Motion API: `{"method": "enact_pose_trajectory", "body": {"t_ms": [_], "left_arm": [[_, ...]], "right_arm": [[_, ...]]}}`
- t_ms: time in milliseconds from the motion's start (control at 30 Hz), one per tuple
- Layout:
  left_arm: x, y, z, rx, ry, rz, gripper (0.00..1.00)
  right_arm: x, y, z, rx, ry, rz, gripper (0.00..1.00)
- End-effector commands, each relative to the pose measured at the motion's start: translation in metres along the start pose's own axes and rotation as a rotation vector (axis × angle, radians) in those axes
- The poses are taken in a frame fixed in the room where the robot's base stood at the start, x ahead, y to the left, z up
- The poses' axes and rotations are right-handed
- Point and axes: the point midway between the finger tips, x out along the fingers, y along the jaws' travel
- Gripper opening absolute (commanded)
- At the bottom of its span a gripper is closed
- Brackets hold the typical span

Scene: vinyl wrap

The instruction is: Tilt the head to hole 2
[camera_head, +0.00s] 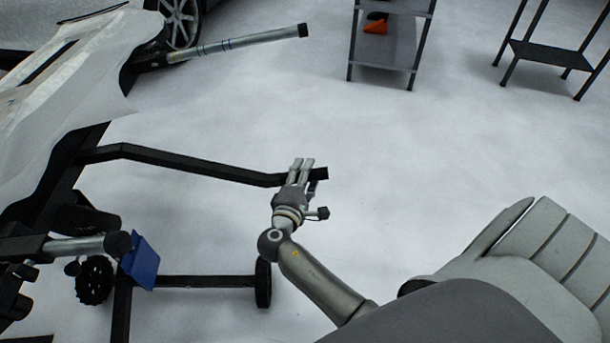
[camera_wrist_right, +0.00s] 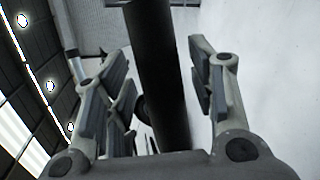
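A long black bent bar (camera_head: 200,168) reaches right from a dark wheeled stand (camera_head: 52,195) at the left in the head view. My right gripper (camera_head: 303,170) is at the bar's free right end. In the right wrist view the bar (camera_wrist_right: 158,75) runs between the spread fingers of my right gripper (camera_wrist_right: 160,90). The fingers are open, with gaps beside the bar; I cannot tell whether any touches it. A pale sheet-like panel (camera_head: 75,90) lies tilted on top of the stand. No numbered hole can be made out. My left gripper is not in view.
A grey tube with a black cap (camera_head: 240,42) sticks out from the stand at upper left. A lower leg with a wheel (camera_head: 263,283) lies near the floor. A shelf (camera_head: 390,45) and a small dark table (camera_head: 548,55) stand at the back. The middle floor is clear.

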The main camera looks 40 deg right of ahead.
Motion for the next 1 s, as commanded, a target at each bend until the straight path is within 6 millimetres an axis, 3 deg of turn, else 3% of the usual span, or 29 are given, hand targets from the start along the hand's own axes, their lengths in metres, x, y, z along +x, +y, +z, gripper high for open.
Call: {"method": "enact_pose_trajectory", "body": {"t_ms": [333, 800, 1000], "left_arm": [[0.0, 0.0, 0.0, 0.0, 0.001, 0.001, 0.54], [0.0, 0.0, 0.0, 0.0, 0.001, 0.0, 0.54], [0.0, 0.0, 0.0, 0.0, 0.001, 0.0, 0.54]], "right_arm": [[-0.009, -0.002, -0.001, 0.0, 0.003, -0.004, 0.51], [-0.099, -0.002, 0.0, 0.0, 0.002, -0.005, 0.51], [-0.118, -0.001, 0.0, 0.0, 0.001, -0.002, 0.51]]}}
